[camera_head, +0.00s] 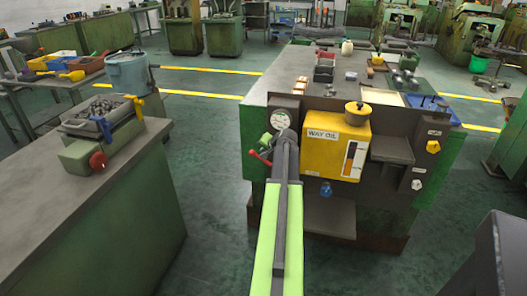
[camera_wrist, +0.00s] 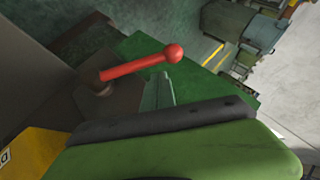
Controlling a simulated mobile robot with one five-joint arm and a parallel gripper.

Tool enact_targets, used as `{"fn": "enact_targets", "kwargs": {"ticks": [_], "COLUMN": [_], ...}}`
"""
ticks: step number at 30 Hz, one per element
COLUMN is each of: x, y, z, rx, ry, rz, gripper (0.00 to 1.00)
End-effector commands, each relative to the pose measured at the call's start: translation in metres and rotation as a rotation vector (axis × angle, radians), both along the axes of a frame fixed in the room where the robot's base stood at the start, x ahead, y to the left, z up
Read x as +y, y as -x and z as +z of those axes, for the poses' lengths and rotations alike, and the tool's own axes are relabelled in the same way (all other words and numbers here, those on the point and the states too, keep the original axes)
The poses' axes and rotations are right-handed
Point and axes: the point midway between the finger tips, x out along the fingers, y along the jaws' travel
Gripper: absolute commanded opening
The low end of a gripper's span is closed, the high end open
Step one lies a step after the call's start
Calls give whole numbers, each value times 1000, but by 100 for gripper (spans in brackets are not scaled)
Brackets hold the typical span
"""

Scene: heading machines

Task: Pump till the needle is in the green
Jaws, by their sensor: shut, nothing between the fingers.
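The pump's red lever (camera_wrist: 140,64) shows in the wrist view, with a round knob at its upper right end and its pivot on a dark panel. In the head view the lever (camera_head: 260,158) is left of the end of my arm, on the front of the green machine. The round white gauge (camera_head: 281,119) sits just above. Its needle and green zone are too small to read. My arm hides part of the pump.
A yellow way oil tank (camera_head: 335,146) is mounted right of my arm. A grey-topped bench (camera_head: 140,147) with a box of parts stands at left. Open floor (camera_head: 217,190) lies between bench and machine. A dark post-like shape fills the lower right corner.

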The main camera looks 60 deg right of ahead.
Motion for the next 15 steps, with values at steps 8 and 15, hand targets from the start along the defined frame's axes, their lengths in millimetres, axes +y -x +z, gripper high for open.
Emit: {"fn": "enact_targets", "kwargs": {"ticks": [8,15], "x": [21,36], "y": [35,59], "z": [68,92], "rx": [-1,-1], "ry": [2,4], "rz": [-1,0], "gripper": [0,0]}}
